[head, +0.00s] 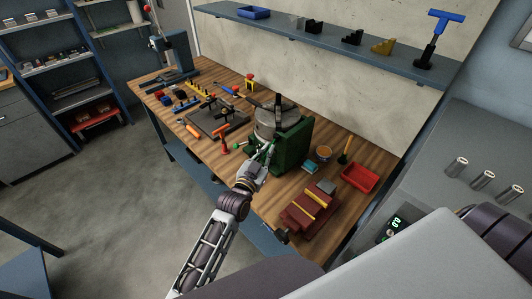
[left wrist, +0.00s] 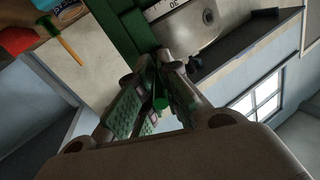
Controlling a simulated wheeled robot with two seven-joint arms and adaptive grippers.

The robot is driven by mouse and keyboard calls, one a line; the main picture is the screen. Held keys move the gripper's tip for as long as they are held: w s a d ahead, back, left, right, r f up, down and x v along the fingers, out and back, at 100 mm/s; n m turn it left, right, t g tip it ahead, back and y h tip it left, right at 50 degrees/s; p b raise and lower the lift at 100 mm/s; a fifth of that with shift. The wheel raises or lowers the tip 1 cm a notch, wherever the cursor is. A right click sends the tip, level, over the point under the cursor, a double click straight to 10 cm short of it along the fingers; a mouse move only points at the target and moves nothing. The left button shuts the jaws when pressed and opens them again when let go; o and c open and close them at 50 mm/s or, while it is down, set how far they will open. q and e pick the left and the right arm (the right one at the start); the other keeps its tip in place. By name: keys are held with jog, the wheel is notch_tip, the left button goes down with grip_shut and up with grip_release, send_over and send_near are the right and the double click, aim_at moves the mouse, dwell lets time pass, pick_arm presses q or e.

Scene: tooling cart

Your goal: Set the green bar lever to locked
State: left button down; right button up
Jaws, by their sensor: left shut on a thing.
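A green machine (head: 292,146) with a round grey metal table (head: 272,122) stands on the wooden bench. My left gripper (head: 265,154) is at its front left side, below the round table. In the left wrist view my left gripper (left wrist: 160,72) is shut, with its fingers closed around the green bar lever (left wrist: 160,97). Only a short green piece of the lever shows between the fingers. The fingers hide the rest, so I cannot tell the lever's exact angle. My right gripper is not in view.
A blue wall shelf (head: 330,38) runs above.

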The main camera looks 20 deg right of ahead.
pick_arm(q)
jog(key=c, duration=1.8)
grip_release()
jog(key=shift+f, duration=0.1)
jog(key=shift+o, duration=0.6)
jog(key=shift+s, duration=0.1)
jog(key=shift+o, duration=0.8)
jog(key=shift+f, duration=0.1)
jog(key=shift+s+a+f, duration=0.2)
jog(key=shift+s+f, duration=0.1)
jog(key=shift+s, duration=0.05)
jog(key=v, duration=1.1)
jog(key=shift+a+r, duration=0.15)
jog(key=shift+r, duration=0.3)
